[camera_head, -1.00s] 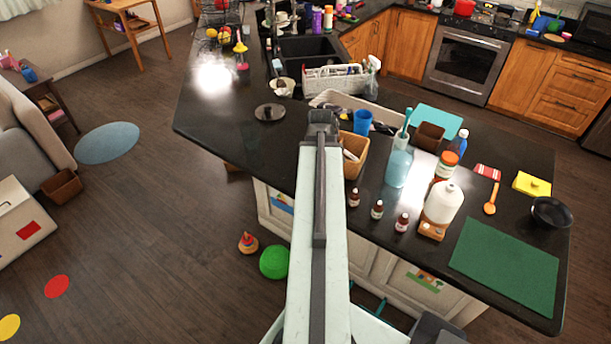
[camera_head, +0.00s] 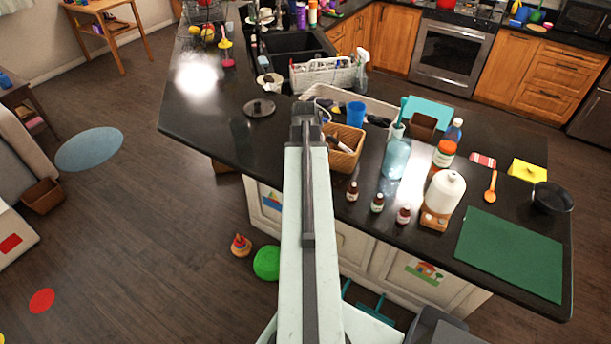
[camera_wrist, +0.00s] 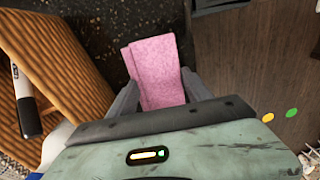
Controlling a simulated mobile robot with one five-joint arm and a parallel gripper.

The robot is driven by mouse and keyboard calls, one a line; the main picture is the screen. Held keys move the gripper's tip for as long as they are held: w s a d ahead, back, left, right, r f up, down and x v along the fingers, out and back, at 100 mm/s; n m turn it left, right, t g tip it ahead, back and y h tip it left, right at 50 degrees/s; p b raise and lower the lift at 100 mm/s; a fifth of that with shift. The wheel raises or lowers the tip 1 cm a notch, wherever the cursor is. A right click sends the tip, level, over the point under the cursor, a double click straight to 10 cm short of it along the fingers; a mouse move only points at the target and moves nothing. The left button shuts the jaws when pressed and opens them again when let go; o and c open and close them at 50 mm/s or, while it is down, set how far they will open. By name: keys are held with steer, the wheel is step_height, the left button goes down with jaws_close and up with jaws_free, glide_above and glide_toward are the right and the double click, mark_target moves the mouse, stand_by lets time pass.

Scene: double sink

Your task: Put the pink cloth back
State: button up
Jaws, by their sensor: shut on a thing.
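The pink cloth (camera_wrist: 160,62) is a folded pink strip between the two fingers of my gripper (camera_wrist: 160,88) in the wrist view. My gripper is shut on it, and the cloth sticks out past the fingertips. In the head view my gripper (camera_head: 306,112) is over the near left part of the island counter, just left of the wicker basket. The cloth is hidden there behind my arm.
The wicker basket (camera_head: 345,160) shows beside my gripper in the wrist view (camera_wrist: 60,65), with a marker (camera_wrist: 24,100) at it. Small bottles (camera_head: 377,202), a blue cup (camera_head: 357,112) and a white caddy (camera_head: 322,76) stand nearby. The counter's left part (camera_head: 225,130) is mostly clear.

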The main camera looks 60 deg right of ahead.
steer(key=shift+f, duration=0.2)
steer(key=o, duration=1.3)
steer(key=shift+r, duration=0.1)
step_height(320, 180, up, 12)
steer(key=p, duration=1.2)
steer(key=shift+r, duration=0.15)
